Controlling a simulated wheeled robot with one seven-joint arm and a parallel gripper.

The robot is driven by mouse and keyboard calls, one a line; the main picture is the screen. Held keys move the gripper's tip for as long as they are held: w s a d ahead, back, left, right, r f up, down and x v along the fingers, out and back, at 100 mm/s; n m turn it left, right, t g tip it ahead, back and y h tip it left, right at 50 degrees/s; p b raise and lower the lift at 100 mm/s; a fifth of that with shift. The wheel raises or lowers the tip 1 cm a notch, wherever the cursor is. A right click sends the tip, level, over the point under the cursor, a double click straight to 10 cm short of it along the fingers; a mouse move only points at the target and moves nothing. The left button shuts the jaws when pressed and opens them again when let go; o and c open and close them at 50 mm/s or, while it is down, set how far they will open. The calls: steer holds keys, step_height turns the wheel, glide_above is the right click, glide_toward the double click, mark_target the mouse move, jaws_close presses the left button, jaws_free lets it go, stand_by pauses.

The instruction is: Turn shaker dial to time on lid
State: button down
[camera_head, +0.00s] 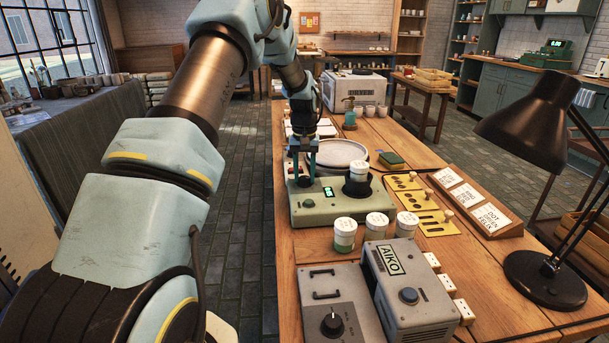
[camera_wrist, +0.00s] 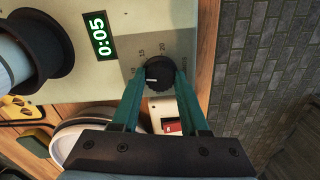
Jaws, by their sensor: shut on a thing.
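The pale green shaker (camera_head: 340,211) stands on the wooden table. A white-lidded jar (camera_head: 359,171) sits in its dark round holder; I cannot read the writing on the lid. The shaker's display (camera_wrist: 99,37) reads 0:05 in green digits. The black dial (camera_wrist: 160,70) sits beside the display, with a printed scale around it showing 15 and 20. Its white mark points to the left in the wrist view. My gripper (camera_wrist: 160,78) is shut on the dial, one teal finger on each side.
A red switch (camera_wrist: 172,127) is close to the dial, between my fingers in the wrist view. Several white-lidded jars (camera_head: 377,226) stand in front of the shaker. A grey AIKO machine (camera_head: 412,288) is nearer, yellow stencils (camera_head: 433,222) lie right, and a black lamp (camera_head: 545,280) stands far right.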

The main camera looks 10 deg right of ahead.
mark_target(304, 178)
stand_by(0.3)
steer(key=shift+c, duration=2.1)
jaws_free()
step_height(304, 178, up, 11)
steer(key=b, duration=0.2)
steer(key=shift+a, duration=0.1)
steer(key=s+a+f+n+t+p, duration=0.1)
steer(key=s+a+f+n, duration=0.1)
steer(key=s+a, duration=2.2)
steer(key=shift+s+a+f+t+p, duration=0.15)
steer(key=shift+s+a+t+p, duration=0.2)
steer(key=shift+s, duration=0.75)
